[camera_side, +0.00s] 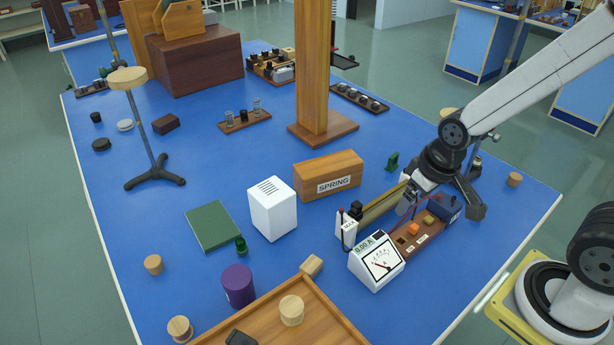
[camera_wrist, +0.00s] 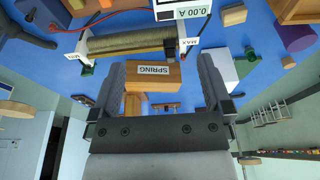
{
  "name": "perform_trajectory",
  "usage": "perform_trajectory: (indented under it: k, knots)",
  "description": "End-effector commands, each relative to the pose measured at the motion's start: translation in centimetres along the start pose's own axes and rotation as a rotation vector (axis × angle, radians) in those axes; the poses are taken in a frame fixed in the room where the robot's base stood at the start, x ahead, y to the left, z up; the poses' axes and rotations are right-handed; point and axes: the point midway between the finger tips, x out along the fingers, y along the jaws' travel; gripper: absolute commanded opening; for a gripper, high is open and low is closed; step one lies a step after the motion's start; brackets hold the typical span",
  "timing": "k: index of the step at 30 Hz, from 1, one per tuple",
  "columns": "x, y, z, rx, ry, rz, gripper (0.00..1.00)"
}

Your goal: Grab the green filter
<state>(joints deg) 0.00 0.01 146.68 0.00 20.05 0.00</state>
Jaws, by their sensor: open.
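A small olive-green block (camera_side: 428,219), which looks like the green filter, sits in a brown wooden holder (camera_side: 436,236) at the right of the blue bench. My gripper (camera_side: 406,200) is open and empty, just behind and left of the holder, near the wire-wound coil. In the wrist view my fingers (camera_wrist: 158,72) are apart, with the SPRING box beyond them. Part of the holder (camera_wrist: 84,14) shows at the top left of that view; I cannot clearly tell the green block there.
A white ammeter (camera_side: 377,262) stands in front of the holder. The long coil (camera_side: 380,207) lies beside my gripper. A red wire (camera_wrist: 30,38) crosses near the holder. The SPRING box (camera_side: 315,180) and a white box (camera_side: 271,209) stand left. A green book (camera_side: 213,227) lies farther left.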

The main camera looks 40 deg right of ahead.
Motion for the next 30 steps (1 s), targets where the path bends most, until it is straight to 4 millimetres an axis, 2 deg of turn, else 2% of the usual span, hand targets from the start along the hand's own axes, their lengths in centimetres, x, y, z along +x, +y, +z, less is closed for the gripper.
perform_trajectory:
  k: [5, 11, 23, 30]
  knots:
    - [0.2, 0.1, -0.2, 0.035, -0.008, -0.006, 1.00]
    - [1.1, 0.6, -1.2, 0.204, -0.053, -0.039, 1.00]
    - [5.4, 2.8, -6.0, 0.866, -0.195, -0.212, 1.00]
    - [8.4, 5.1, -9.6, 1.275, -0.256, -0.362, 1.00]
